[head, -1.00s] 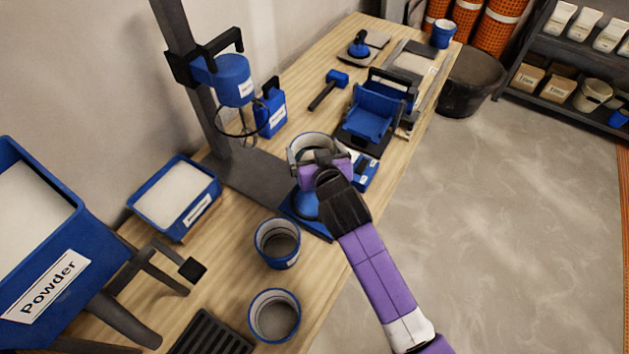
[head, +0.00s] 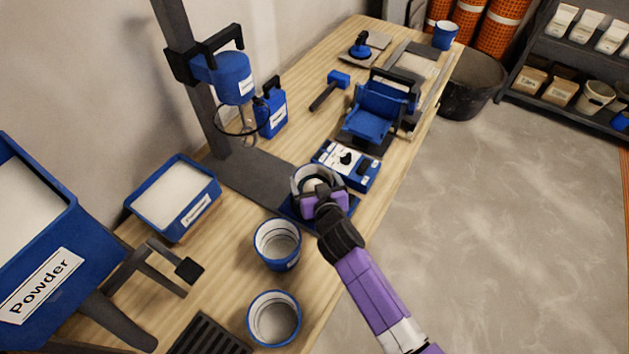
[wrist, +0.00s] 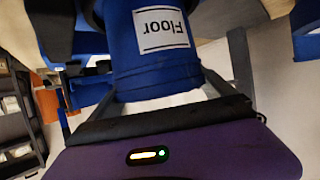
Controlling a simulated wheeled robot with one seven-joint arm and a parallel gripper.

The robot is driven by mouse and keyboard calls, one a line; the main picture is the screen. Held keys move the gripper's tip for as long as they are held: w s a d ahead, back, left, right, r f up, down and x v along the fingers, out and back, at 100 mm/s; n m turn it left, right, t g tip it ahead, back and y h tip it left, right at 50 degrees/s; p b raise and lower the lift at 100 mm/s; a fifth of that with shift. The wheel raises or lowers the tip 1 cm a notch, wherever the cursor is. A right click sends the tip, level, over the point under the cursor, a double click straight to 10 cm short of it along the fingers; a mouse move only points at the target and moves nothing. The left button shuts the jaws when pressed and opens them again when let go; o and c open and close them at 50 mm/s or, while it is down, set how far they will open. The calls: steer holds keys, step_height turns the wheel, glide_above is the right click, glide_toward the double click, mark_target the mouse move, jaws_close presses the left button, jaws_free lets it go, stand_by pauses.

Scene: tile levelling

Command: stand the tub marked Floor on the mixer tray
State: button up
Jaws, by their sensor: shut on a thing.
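The tub marked Floor (wrist: 155,50) fills the top of the wrist view, its white label facing the camera. In the head view the same tub (head: 304,176) shows as a pale rim partly covered by my gripper (head: 320,198). My gripper is shut on the tub. The tub is over a blue-edged plate (head: 345,208) at the near end of the mixer's dark base (head: 250,178); I cannot tell whether it touches. The mixer (head: 228,80) with its stirrer stands at the back left. A separate mixer tray cannot be made out with certainty.
Two open blue tubs (head: 278,258) and (head: 273,330) stand at the front of the bench. A blue box with a dial (head: 350,165) lies just beyond my gripper. A white-filled tray (head: 175,190) and Powder bin (head: 40,270) are at left.

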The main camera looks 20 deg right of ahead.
steer(key=shift+w, duration=0.1)
steer(key=o, duration=1.7)
steer(key=shift+f, duration=0.1)
steer(key=shift+o, duration=0.2)
steer(key=v, duration=1.2)
